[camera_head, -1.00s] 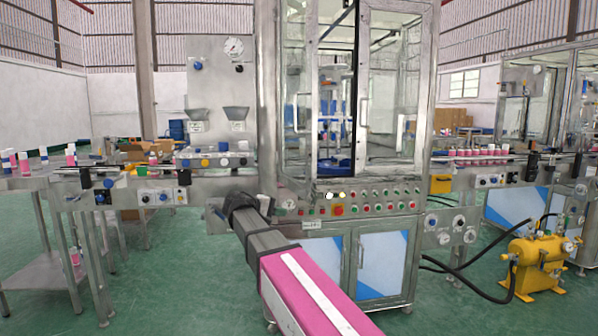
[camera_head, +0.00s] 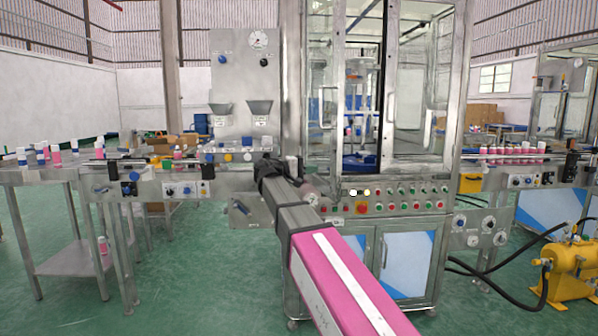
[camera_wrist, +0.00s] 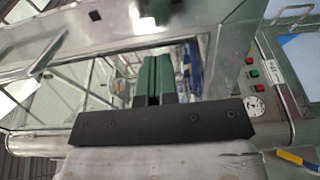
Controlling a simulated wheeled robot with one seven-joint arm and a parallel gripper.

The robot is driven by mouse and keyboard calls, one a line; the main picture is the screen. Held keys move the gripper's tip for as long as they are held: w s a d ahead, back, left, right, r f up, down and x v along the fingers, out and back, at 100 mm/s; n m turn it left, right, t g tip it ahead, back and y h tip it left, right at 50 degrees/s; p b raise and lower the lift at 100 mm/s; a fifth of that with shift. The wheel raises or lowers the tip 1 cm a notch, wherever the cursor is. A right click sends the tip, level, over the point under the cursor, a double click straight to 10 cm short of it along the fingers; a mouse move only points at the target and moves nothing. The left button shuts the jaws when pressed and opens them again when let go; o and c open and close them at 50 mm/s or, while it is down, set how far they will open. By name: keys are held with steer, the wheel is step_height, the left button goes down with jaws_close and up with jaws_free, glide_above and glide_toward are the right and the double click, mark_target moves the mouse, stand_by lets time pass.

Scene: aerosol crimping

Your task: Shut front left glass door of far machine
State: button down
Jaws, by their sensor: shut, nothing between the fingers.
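The machine (camera_head: 412,185) in the middle of the head view has glass doors on its front. Its front left glass door (camera_head: 320,75) carries a vertical handle and looks narrow, as if swung partly open. A dark gap lies between it and the front right glass door (camera_head: 415,95). My gripper shows in the wrist view (camera_wrist: 152,76) as two green fingers, closed together and empty, with glass and metal framing beyond them. In the head view my arm reaches to the machine's lower left front corner. My fingertips are hard to make out there, and contact with the door cannot be told.
A button panel (camera_head: 395,203) runs below the doors. A hopper unit (camera_head: 237,85) and conveyor stand on the left. A second machine (camera_head: 560,115) and a yellow pump (camera_head: 568,275) with black hoses are on the right. Green floor is open at the front left.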

mark_target(330, 168)
steer(key=x, duration=0.4)
steer(key=shift+w+d, duration=0.1)
steer(key=shift+d, duration=0.3)
